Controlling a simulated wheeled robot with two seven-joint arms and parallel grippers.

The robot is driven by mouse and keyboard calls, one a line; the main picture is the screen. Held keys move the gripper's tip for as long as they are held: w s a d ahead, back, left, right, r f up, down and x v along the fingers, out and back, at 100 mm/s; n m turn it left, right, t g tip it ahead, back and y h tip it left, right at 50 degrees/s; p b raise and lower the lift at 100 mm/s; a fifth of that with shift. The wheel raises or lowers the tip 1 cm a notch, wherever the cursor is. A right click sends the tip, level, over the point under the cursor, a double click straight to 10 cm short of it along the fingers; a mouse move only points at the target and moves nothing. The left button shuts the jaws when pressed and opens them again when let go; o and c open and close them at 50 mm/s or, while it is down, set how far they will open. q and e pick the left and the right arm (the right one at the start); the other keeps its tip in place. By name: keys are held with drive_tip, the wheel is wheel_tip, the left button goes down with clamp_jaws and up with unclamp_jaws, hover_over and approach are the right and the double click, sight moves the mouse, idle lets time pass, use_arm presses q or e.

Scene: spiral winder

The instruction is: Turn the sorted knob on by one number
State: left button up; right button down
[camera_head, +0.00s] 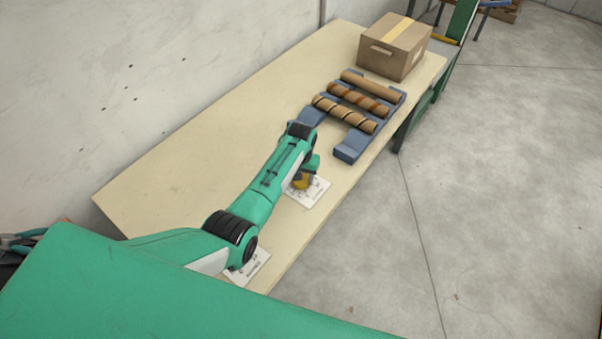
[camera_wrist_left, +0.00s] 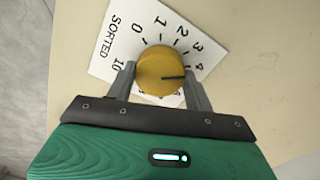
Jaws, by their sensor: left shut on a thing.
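The yellow sorted knob (camera_wrist_left: 158,62) sits on a white dial plate (camera_wrist_left: 110,38) marked SORTED with numbers around it. Its dark pointer line points right in the left wrist view, close to the 4. The lower numbers are hidden behind the knob and gripper. My left gripper (camera_wrist_left: 160,78) has a finger on each side of the knob and is shut on it. In the head view, the knob (camera_head: 300,183) and its plate (camera_head: 311,195) show partly under my left arm, near the table's front edge. My right gripper is not in view.
A second white plate (camera_head: 257,268) lies nearer on the table (camera_head: 200,140), partly hidden by my arm. Beyond the knob, a blue-grey rack (camera_head: 349,152) holds brown tubes (camera_head: 345,114). A cardboard box (camera_head: 393,49) stands at the far end. The table's left part is bare.

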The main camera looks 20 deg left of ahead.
use_arm(q)
drive_tip(key=shift+w+r+m, duration=0.1)
drive_tip(key=shift+m, duration=0.4)
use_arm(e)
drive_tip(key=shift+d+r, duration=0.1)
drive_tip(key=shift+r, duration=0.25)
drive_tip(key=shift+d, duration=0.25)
use_arm(q)
drive_tip(key=o, duration=1)
drive_tip(key=shift+r, duration=0.6)
wheel_tip(320, 180, up, 12)
drive_tip(key=shift+r+b, duration=0.25)
drive_tip(key=shift+b, duration=0.4)
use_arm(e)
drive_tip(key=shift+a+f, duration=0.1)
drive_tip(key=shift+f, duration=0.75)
